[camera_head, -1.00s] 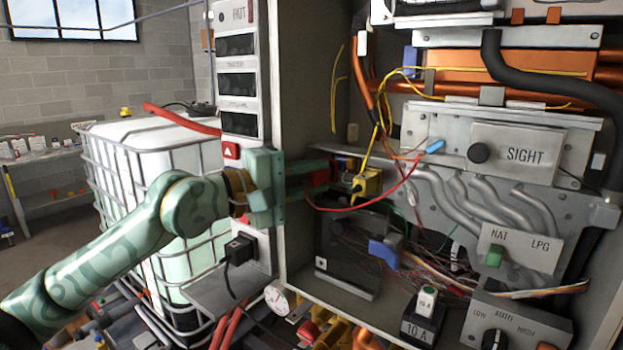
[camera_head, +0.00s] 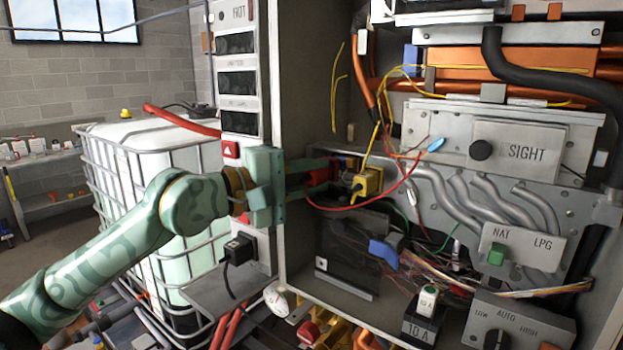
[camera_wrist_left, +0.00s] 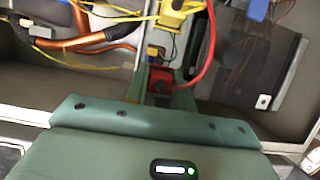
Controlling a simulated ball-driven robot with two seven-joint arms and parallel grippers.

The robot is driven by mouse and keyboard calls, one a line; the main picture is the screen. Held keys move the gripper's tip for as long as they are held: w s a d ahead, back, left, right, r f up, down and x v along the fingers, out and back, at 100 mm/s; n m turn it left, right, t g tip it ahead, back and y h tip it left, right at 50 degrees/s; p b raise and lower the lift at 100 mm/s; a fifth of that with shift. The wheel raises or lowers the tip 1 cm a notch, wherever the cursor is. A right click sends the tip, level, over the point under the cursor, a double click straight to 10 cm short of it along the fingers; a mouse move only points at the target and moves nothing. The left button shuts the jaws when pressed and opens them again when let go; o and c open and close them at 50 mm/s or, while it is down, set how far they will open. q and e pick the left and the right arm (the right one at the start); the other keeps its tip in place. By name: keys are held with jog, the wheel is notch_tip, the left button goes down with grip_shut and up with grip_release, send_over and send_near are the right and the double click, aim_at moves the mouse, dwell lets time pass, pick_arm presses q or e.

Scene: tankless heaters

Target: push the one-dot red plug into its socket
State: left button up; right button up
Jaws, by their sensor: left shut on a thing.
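My left gripper (camera_head: 312,179) reaches into the open heater cabinet from the left. It is shut on the red plug (camera_head: 318,172), which sits between its green fingers and has a red wire. In the left wrist view the red plug (camera_wrist_left: 160,80) shows between the fingers, with the red wire running up and right. The plug's dot mark cannot be made out. Its front end is at or close to a dark block (camera_head: 345,163) beside a yellow plug (camera_head: 368,181). The red plug's socket is hidden, and I cannot tell how far in it is. My right gripper is not in view.
The yellow plug with its yellow wires is just right of the fingers. A blue connector (camera_head: 384,251) and loose wires hang below. The cabinet's left wall (camera_head: 304,90) stands close beside my gripper. A black box (camera_head: 350,248) sits beneath.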

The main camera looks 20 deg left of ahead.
pick_arm(q)
jog(key=shift+w+d, duration=0.2)
jog(key=shift+w, duration=0.35)
dwell(0.4)
jog(key=o, duration=1)
jog(key=b+v, duration=0.7)
jog(key=v, duration=0.9)
jog(key=shift+s, duration=0.15)
